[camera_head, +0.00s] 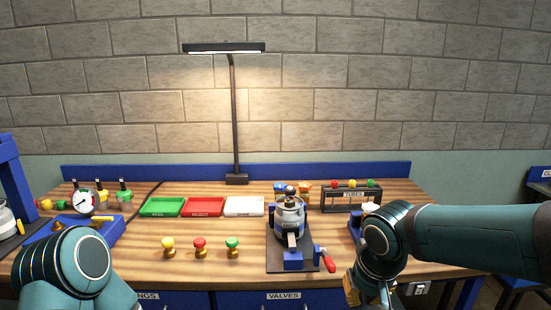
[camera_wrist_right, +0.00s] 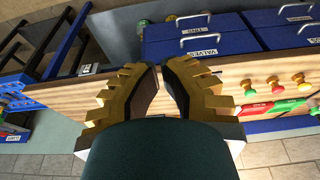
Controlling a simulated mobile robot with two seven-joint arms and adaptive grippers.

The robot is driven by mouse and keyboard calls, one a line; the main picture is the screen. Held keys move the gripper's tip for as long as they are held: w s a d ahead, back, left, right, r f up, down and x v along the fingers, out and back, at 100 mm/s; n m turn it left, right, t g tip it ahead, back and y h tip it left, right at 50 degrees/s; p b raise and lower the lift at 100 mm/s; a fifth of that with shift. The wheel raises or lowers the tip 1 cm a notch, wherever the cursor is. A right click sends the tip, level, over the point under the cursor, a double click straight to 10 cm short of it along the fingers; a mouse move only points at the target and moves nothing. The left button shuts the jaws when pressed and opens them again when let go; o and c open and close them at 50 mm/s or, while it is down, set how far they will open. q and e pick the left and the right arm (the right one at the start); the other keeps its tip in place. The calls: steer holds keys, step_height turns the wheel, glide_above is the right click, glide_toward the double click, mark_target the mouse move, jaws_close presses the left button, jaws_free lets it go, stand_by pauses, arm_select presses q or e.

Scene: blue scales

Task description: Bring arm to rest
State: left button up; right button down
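My right arm (camera_head: 470,236) comes in from the right over the front right of the wooden bench (camera_head: 400,250). Its gripper (camera_head: 366,291) hangs down at the bench's front edge, partly cut off by the picture's bottom. In the right wrist view the two gold fingers (camera_wrist_right: 159,72) show dark inner pads with a narrow gap and nothing between them. The gripper looks partly open and empty. My left arm (camera_head: 75,265) shows only as a rounded joint at the lower left; its gripper is out of view.
Green, red and white trays (camera_head: 203,206) lie mid-bench. Three knobs (camera_head: 200,246) stand before them. A tube rack (camera_head: 350,198) is behind; blue drawers (camera_wrist_right: 195,50) are below.

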steer(key=s+a+f+g+y, duration=0.1)
steer(key=a+f, duration=0.1)
steer(key=f, duration=0.6)
steer(key=a+f+y, duration=0.1)
steer(key=a+f, duration=0.2)
steer(key=f, duration=0.5)
steer(key=s+a+f+m+y, duration=0.1)
steer(key=s+f, duration=0.4)
steer(key=f, duration=0.4)
steer(key=s+f+m, duration=0.1)
steer(key=s+f, duration=0.4)
steer(key=f, duration=0.4)
steer(key=shift+s+a+y, duration=0.25)
steer(key=shift+a+y, duration=0.1)
steer(key=shift+y, duration=0.05)
